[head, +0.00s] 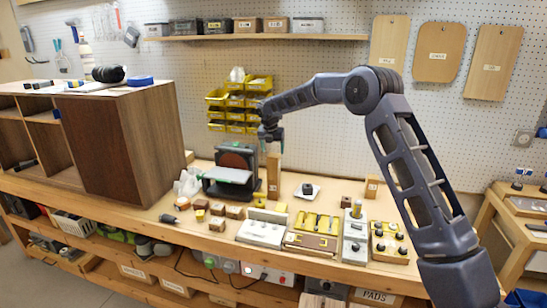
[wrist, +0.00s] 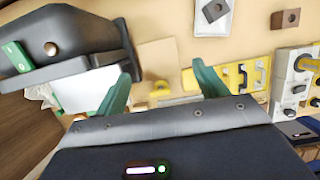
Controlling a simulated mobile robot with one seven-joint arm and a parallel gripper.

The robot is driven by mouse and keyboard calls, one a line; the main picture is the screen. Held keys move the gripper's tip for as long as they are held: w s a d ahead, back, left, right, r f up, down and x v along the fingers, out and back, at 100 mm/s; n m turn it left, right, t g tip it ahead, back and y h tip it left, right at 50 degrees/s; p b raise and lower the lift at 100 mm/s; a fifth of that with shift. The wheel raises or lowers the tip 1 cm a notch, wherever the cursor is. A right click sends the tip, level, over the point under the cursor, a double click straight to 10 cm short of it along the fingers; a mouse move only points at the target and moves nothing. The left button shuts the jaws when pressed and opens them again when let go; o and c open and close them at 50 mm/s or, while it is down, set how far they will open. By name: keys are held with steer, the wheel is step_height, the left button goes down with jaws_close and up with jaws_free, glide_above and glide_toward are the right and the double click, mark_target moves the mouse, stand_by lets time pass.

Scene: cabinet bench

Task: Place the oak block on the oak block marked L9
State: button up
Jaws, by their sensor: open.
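A tall, light oak block (head: 273,176) stands upright on the bench, just right of the black machine. My gripper (head: 271,138) is above it, open and pointing down, with nothing seen between its fingers. In the wrist view the two green fingertips (wrist: 166,82) are spread apart, and a pale wooden face (wrist: 158,58) shows beyond them; I cannot tell for sure which block it is. A shorter light oak block (head: 372,187) with a small label stands farther right at the back of the bench. The marking L9 is not readable on any block.
A black machine (head: 233,167) stands close left of the tall block. Several small brown blocks (head: 217,223) lie in front. Yellow-and-grey fixtures (head: 315,230) fill the front right. A white pad with a dark piece (head: 307,191) lies right of the tall block.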

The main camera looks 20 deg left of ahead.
steer(key=shift+v, duration=2)
steer(key=s+d+r+m, duration=0.1)
steer(key=d+r+m, duration=0.35)
steer(key=d, duration=0.45)
steer(key=s+d+r+m, duration=0.25)
steer(key=d+r, duration=0.35)
steer(key=d, duration=0.3)
steer(key=s+d+r+m, duration=0.3)
steer(key=s+d+m, duration=0.15)
steer(key=d, duration=0.45)
steer(key=s+d+r+m, duration=0.4)
steer(key=d+m, duration=0.1)
steer(key=d, duration=0.5)
steer(key=s+d+m, duration=0.9)
steer(key=s+d, duration=0.4)
steer(key=d, duration=0.1)
steer(key=s+d+f+m, duration=0.2)
steer(key=s+d+m, duration=0.1)
steer(key=s, duration=0.2)
steer(key=s+d+f+m, duration=0.3)
steer(key=s+m, duration=0.1)
steer(key=s, duration=0.2)
steer(key=s+d+f+m+t, duration=0.1)
steer(key=s+d+f+m, duration=0.1)
steer(key=s, duration=0.4)
steer(key=shift+s+d+f+m, duration=0.3)
steer(key=shift+d+m, duration=0.2)
steer(key=shift+m, duration=0.25)
